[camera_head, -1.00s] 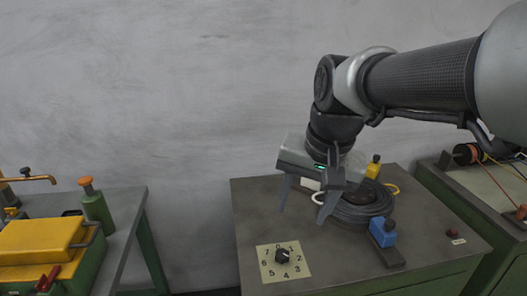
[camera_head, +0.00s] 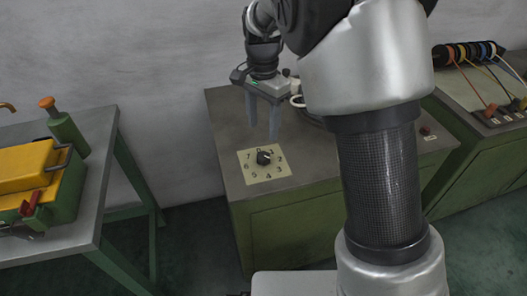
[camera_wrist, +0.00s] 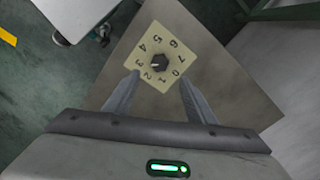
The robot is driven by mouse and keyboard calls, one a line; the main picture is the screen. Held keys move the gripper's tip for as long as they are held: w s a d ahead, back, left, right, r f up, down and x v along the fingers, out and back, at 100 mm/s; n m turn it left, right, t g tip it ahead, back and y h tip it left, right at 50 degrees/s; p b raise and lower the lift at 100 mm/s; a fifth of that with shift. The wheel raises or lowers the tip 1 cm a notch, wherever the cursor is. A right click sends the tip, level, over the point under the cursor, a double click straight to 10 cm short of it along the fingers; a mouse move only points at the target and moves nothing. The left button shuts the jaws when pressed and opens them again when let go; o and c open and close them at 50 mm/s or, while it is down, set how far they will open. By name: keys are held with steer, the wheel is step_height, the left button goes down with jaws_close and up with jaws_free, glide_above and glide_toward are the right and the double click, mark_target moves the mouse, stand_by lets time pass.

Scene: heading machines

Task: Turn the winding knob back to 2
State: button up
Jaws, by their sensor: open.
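The winding knob (camera_head: 264,157) is a small black knob in the middle of a cream dial plate (camera_head: 246,177) numbered 0 to 7, near the left front corner of the bench top. It also shows in the wrist view as a knob (camera_wrist: 158,63) on the plate (camera_wrist: 169,32). I cannot tell for sure which number it points at. My gripper (camera_head: 262,132) is open and empty, pointing down just above and behind the knob. In the wrist view the fingertips of my gripper (camera_wrist: 159,76) lie to either side of the knob, apart from it.
The knob's green bench (camera_head: 224,110) has a grey top, partly hidden by my arm. A left bench (camera_head: 88,190) carries a yellow box (camera_head: 22,168) and a green bottle-like part with an orange top (camera_head: 66,130). A right bench (camera_head: 472,113) holds coloured wires. A floor gap separates the left benches.

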mark_target(263, 156)
step_height(263, 156, down, 11)
steer(key=shift+r+b, duration=0.1)
steer(key=shift+b, duration=0.6)
steer(key=c, duration=1)
steer(key=shift+c, duration=0.2)
steer(key=shift+n, duration=0.4)
steer(key=n, duration=0.3)
steer(key=shift+r+n+p, duration=0.1)
steer(key=shift+n+p, duration=0.25)
steer(key=shift+n, duration=2.15)
